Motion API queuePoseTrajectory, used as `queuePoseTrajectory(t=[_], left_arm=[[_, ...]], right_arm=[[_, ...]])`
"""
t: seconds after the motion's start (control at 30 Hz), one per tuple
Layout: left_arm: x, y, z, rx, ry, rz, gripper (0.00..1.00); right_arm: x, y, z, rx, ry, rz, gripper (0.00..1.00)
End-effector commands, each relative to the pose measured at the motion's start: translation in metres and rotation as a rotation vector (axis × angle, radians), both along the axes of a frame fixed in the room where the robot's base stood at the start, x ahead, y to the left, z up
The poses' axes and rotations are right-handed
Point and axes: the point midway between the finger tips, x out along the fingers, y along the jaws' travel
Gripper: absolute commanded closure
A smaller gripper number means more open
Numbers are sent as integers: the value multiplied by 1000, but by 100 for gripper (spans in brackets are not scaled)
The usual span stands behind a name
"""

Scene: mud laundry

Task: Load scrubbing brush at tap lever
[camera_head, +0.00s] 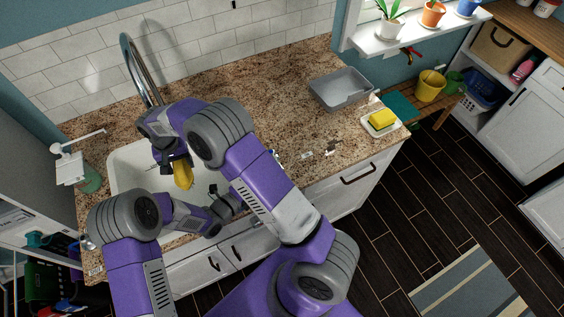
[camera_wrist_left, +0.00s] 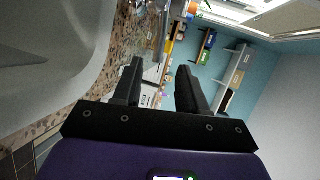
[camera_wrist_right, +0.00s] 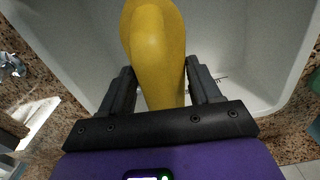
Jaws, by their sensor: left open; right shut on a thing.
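A yellow object, which looks like the scrubbing brush (camera_head: 183,175), is held by my right gripper (camera_head: 175,163) over the white sink (camera_head: 120,168). In the right wrist view the yellow brush (camera_wrist_right: 155,50) sits between the fingers of the right gripper (camera_wrist_right: 160,85), with the basin behind it. The bristles cannot be made out. The chrome tap (camera_head: 140,65) rises behind the sink; its lever and base are hidden by my right arm. My left gripper (camera_head: 225,200) is low near the sink's front edge; in the left wrist view its fingers (camera_wrist_left: 160,85) are apart and empty.
A green soap dispenser (camera_head: 92,180) stands left of the sink. A grey tub (camera_head: 340,90) and a yellow sponge (camera_head: 382,117) on a dish are on the granite counter (camera_head: 250,90). A potted plant (camera_head: 390,22) stands on the window sill. The counter's middle is mostly clear.

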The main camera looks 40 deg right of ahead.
Motion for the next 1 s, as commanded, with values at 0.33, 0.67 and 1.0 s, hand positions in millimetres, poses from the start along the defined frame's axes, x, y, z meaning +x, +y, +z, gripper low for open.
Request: queuePoseTrajectory(t=[0.33, 0.67, 1.0], left_arm=[[4, -59, -13, -1, -2, -4, 58], [10, -104, -24, -1, -1, -1, 58], [11, -113, -25, 0, 1, 0, 58]], right_arm=[[0, 0, 0, 0, -1, 0, 62], [0, 0, 0, 0, -1, 0, 62], [0, 0, 0, 0, -1, 0, 62]])
